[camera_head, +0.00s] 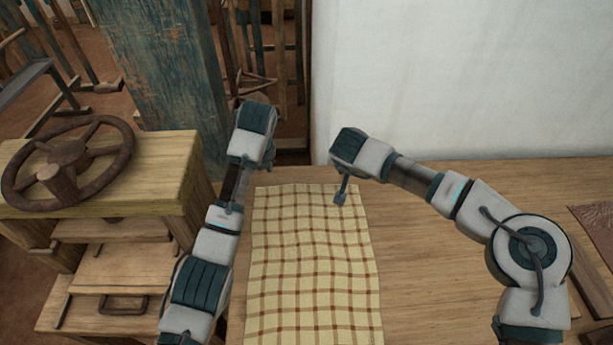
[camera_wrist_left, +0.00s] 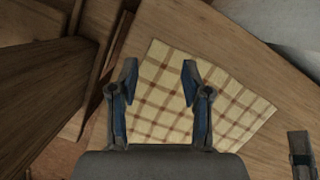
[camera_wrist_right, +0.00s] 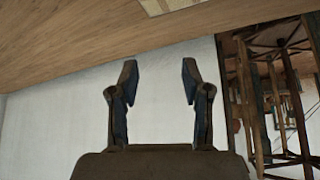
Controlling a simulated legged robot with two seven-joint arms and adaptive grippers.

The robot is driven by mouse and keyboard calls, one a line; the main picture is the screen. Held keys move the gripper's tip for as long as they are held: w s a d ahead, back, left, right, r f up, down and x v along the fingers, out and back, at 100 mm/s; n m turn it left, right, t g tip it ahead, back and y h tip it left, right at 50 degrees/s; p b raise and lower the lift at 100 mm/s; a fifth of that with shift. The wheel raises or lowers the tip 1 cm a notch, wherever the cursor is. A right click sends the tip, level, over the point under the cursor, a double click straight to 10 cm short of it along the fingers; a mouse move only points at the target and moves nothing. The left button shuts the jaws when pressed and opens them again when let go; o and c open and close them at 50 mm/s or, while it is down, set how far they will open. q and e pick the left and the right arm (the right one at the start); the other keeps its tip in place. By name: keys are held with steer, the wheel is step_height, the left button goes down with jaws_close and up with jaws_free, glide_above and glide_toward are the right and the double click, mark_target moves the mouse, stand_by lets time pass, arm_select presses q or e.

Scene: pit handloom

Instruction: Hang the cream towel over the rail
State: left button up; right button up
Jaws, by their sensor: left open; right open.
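The cream towel (camera_head: 310,262), with a brown check pattern, lies spread and slightly rippled on the wooden table. My left gripper (camera_head: 243,190) is near the towel's far left corner in the head view, partly hidden by its own arm. The left wrist view shows its jaws (camera_wrist_left: 160,75) open and empty, with the towel (camera_wrist_left: 228,108) beneath. My right gripper (camera_head: 340,190) points down near the towel's far right corner. Its jaws (camera_wrist_right: 160,75) are open and empty in the right wrist view, facing the wall. I cannot make out the rail in any view.
The wooden table (camera_head: 440,270) has free room right of the towel. A white wall (camera_head: 470,80) stands behind it. At left are a wooden cabinet (camera_head: 150,190) with a dark handwheel (camera_head: 68,165) and a worn blue post (camera_head: 165,75). A brown sheet (camera_head: 597,225) lies far right.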

mark_target(262, 193)
arm_select(q)
step_height(262, 193, down, 7)
steer(key=shift+d+r, duration=0.1)
arm_select(e)
step_height(262, 193, down, 7)
steer(key=shift+d+r, duration=0.1)
steer(key=shift+d, duration=0.05)
arm_select(q)
steer(key=shift+f, duration=0.6)
arm_select(e)
steer(key=shift+f, duration=0.6)
arm_select(q)
steer(key=shift+f, duration=0.1)
arm_select(e)
steer(key=shift+f, duration=0.15)
arm_select(q)
steer(key=shift+f, duration=0.1)
steer(key=shift+s, duration=0.1)
steer(key=c, duration=0.8)
arm_select(e)
steer(key=shift+s, duration=0.1)
steer(key=c, duration=0.8)
arm_select(q)
steer(key=shift+f, duration=0.1)
jaws_close()
arm_select(e)
jaws_close()
steer(key=shift+f, duration=0.1)
